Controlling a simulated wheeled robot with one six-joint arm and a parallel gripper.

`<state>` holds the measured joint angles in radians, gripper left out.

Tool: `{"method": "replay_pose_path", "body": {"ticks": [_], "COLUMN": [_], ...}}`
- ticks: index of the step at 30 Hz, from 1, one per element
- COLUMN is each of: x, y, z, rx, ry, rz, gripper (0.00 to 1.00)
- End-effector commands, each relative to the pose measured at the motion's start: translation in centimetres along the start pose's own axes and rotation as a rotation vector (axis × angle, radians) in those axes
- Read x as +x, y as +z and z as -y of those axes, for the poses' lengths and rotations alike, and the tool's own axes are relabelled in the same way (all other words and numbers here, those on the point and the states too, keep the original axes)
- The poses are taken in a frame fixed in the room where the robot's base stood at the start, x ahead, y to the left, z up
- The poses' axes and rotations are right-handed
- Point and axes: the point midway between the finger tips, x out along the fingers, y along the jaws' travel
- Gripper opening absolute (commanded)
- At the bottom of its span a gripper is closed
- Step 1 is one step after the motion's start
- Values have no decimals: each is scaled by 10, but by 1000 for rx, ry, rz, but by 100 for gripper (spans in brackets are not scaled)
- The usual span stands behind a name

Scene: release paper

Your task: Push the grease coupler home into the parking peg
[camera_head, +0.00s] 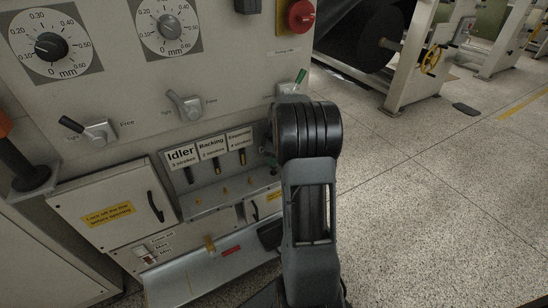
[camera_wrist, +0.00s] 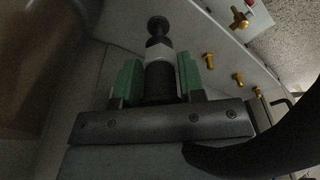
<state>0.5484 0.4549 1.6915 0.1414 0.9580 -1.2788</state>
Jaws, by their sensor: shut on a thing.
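In the wrist view, my gripper (camera_wrist: 159,80) has green-padded fingers shut on the grease coupler (camera_wrist: 159,84), a dark cylinder with a white band. Straight beyond the band, in line with it, is a dark stem with a round head (camera_wrist: 157,26), which looks like the parking peg. It appears to meet the coupler's front, but I cannot tell how far the coupler is seated. In the head view, my arm stands in front of the panel's right edge and hides most of the gripper and the coupler.
Several brass fittings (camera_wrist: 208,60) line the pale wall right of the gripper. A black hose (camera_wrist: 255,150) curves at lower right. In the head view, the Idler label (camera_head: 180,155) heads a recess with fittings, above a sloping metal tray (camera_head: 200,276). Open floor (camera_head: 430,210) lies right.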

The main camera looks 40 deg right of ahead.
Motion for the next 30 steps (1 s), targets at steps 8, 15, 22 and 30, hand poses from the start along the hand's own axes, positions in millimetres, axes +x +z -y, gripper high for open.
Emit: {"method": "replay_pose_path", "body": {"ticks": [8, 15, 22, 30], "x": [8, 14, 19, 26], "y": [1, 2, 2, 3], "z": [0, 0, 0, 0], "rx": [0, 0, 0, 0], "ry": [0, 0, 0, 0], "rz": [0, 0, 0, 0], "gripper": [5, 5, 5, 5]}}
